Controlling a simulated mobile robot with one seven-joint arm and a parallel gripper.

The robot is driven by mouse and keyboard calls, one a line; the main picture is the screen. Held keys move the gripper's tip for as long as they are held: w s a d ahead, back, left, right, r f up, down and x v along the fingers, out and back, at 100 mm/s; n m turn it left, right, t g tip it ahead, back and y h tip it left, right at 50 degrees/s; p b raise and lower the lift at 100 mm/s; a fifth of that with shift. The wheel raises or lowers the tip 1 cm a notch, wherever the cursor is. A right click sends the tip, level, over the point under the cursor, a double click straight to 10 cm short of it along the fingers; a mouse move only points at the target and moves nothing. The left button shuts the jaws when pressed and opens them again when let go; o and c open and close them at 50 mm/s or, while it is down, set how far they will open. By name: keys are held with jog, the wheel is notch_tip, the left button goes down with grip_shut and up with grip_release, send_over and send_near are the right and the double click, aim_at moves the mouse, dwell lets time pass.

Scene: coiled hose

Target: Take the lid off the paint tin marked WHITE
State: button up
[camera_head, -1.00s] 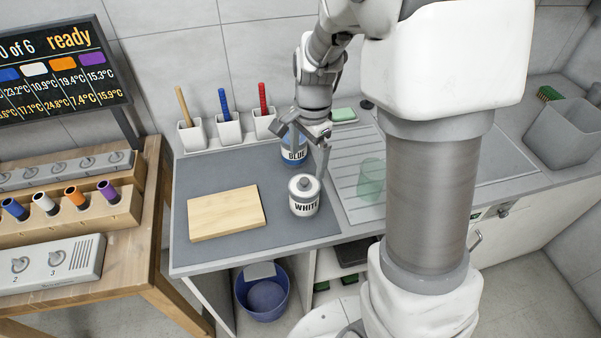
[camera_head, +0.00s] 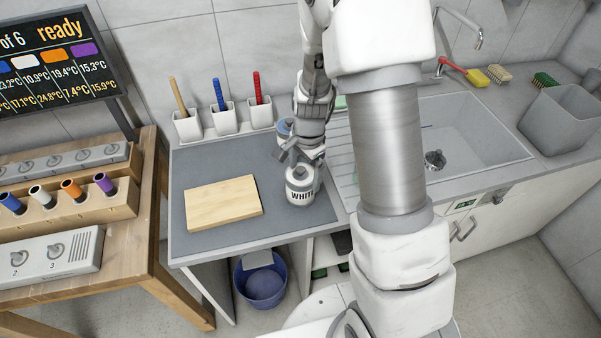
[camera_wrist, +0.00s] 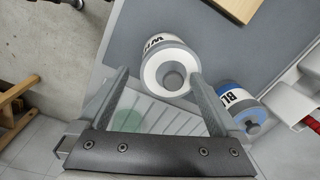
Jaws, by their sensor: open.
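The paint tin marked WHITE (camera_head: 301,191) stands upright on the grey mat, its label facing the head camera. My gripper (camera_wrist: 160,77) is open, with one fingertip on each side of the lid in that view. In the head view my gripper (camera_head: 300,160) is just over the tin's top and partly covers it. I cannot tell whether the fingers touch. The tin marked BLUE (camera_wrist: 228,97) stands beside it, to the right in the wrist view.
The BLUE tin (camera_head: 284,127) is mostly hidden behind my gripper in the head view. A wooden board (camera_head: 223,203) lies left of the WHITE tin. White holders with coloured handles (camera_head: 224,122) line the wall.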

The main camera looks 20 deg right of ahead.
jog(key=c, duration=1.4)
jog(key=shift+o, duration=0.2)
jog(key=shift+r, duration=0.1)
